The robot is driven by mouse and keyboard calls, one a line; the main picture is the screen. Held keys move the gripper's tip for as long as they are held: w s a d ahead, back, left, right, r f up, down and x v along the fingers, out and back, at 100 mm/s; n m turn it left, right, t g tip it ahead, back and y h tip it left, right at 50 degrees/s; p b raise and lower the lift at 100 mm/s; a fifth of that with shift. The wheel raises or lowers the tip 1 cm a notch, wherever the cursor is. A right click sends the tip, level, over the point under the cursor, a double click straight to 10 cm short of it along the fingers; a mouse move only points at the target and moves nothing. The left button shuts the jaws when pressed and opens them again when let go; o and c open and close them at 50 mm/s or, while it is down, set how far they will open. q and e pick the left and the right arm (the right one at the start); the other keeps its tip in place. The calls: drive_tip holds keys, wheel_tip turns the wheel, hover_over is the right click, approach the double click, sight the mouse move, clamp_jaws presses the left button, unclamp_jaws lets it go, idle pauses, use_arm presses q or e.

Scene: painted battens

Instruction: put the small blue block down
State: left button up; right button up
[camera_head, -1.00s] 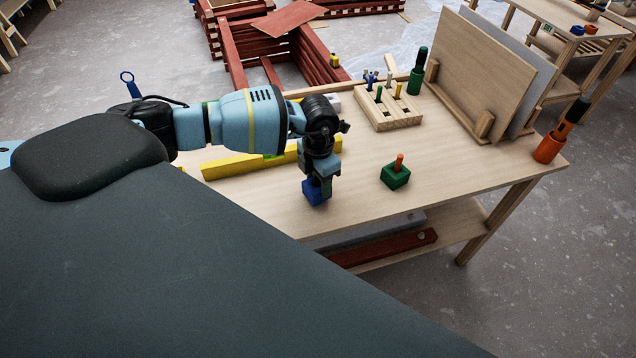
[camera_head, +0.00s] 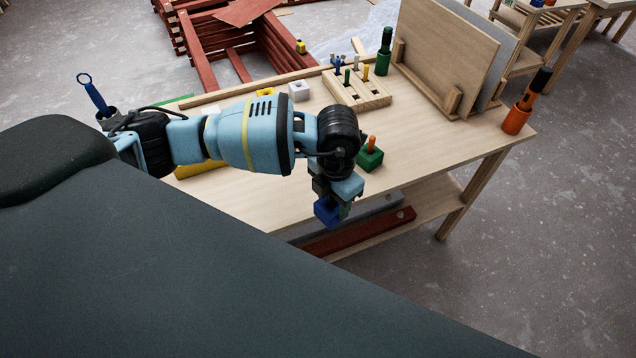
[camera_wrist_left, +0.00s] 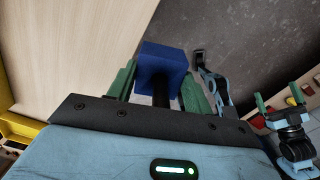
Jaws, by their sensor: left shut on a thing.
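The small blue block (camera_head: 326,211) is in my left gripper (camera_head: 338,200), near the front edge of the workbench (camera_head: 260,200). In the left wrist view the blue block (camera_wrist_left: 163,60) has a dark stem between the green fingers of my left gripper (camera_wrist_left: 158,92). There the block covers part of the bench edge, with floor behind it; I cannot tell its height above the bench. My right gripper (camera_wrist_left: 280,101) shows at the right of the wrist view, its green fingers apart and empty.
A green block with an orange peg (camera_head: 370,155) stands just behind my left gripper. An orange holder (camera_head: 516,119) stands at the right end.

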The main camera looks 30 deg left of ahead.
use_arm(q)
drive_tip(key=shift+s+d+r, duration=0.1)
drive_tip(key=shift+s+d, duration=0.2)
drive_tip(key=shift+d, duration=0.4)
